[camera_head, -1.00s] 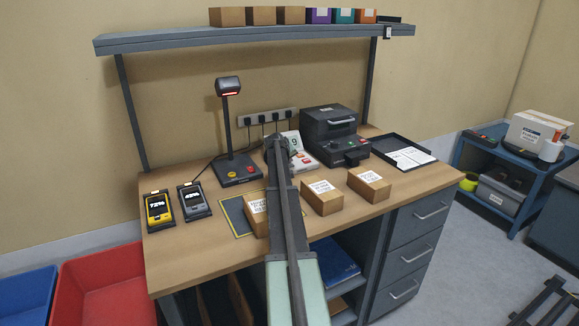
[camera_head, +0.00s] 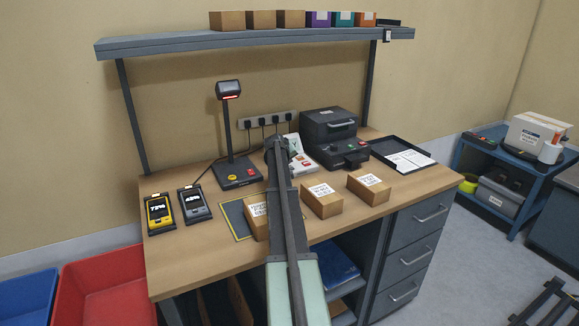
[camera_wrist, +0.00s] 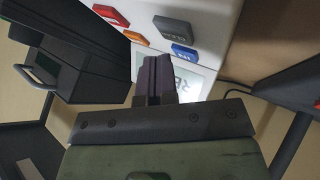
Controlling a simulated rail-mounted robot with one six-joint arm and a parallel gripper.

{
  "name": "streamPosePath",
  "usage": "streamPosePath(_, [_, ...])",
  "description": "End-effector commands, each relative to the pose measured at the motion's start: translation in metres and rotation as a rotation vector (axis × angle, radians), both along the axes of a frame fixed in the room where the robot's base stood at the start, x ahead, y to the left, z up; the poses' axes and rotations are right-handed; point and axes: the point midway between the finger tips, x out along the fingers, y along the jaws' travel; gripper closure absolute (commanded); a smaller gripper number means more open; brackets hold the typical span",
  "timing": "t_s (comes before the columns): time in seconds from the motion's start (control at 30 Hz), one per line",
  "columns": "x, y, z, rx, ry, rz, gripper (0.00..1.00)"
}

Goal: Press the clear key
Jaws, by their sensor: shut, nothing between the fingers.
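The white keypad device (camera_head: 307,163) stands on the bench, partly hidden behind my arm. In the wrist view, its white face (camera_wrist: 207,14) carries a grey key (camera_wrist: 172,28) with lettering that looks like CLEAR. A blue key (camera_wrist: 185,51), an orange key (camera_wrist: 136,38) and a red-orange key (camera_wrist: 111,15) sit around it. Part of a lit display (camera_wrist: 186,84) shows beside my fingers. My gripper (camera_wrist: 152,58) is shut and empty, its tips close to the keys, just short of the grey key in the picture. I cannot tell whether they touch the face.
A black machine (camera_head: 335,140) stands right of the keypad, and a scanner stand (camera_head: 229,130) stands left. Several labelled cartons, such as this one (camera_head: 322,201), sit in front. A black tray (camera_head: 416,169) lies at the right. A shelf (camera_head: 260,40) spans above.

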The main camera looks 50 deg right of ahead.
Motion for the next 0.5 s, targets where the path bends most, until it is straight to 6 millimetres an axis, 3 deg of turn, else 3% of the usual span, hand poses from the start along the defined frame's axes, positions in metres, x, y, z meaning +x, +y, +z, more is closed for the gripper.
streamPosePath(0.33, [0.000,0.000,0.003,0.000,0.000,0.000,1.00])
streamPosePath(0.5, [0.000,0.000,0.019,0.000,0.000,0.000,1.00])
